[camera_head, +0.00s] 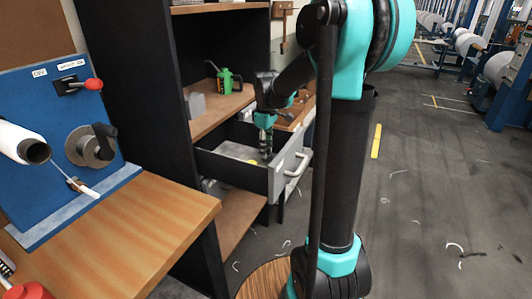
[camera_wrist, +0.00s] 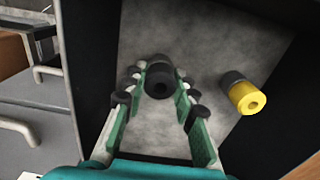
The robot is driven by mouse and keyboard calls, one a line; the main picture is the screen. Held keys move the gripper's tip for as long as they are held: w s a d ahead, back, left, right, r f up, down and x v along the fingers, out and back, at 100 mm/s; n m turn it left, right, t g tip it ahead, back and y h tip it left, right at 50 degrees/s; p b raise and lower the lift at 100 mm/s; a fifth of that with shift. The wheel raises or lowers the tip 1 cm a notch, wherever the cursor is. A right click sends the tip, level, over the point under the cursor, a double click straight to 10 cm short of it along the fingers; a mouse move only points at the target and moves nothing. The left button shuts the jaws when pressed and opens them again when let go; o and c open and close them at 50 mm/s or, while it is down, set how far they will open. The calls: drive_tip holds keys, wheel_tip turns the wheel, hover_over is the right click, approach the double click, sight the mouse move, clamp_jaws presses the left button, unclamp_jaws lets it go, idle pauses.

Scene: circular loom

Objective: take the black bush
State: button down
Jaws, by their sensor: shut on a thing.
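The black bush (camera_wrist: 158,86) is a short dark cylinder with a hole in its end, seen between the fingertips in the wrist view. My gripper (camera_wrist: 157,82) is shut on it, a finger on each side. In the head view my gripper (camera_head: 265,152) points down into the open drawer (camera_head: 238,171) of the dark cabinet. The black bush cannot be made out there. Whether it touches the drawer floor cannot be told.
A yellow bush (camera_wrist: 246,97) with a dark end lies on the drawer floor, right of my gripper. The drawer walls stand close around. A green oil can (camera_head: 226,80) stands on the shelf above. A wooden bench (camera_head: 130,225) is at the left.

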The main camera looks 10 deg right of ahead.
drive_tip(key=shift+r, duration=0.1)
drive_tip(key=shift+r, duration=0.35)
drive_tip(key=shift+r, duration=0.2)
drive_tip(key=shift+r, duration=1.7)
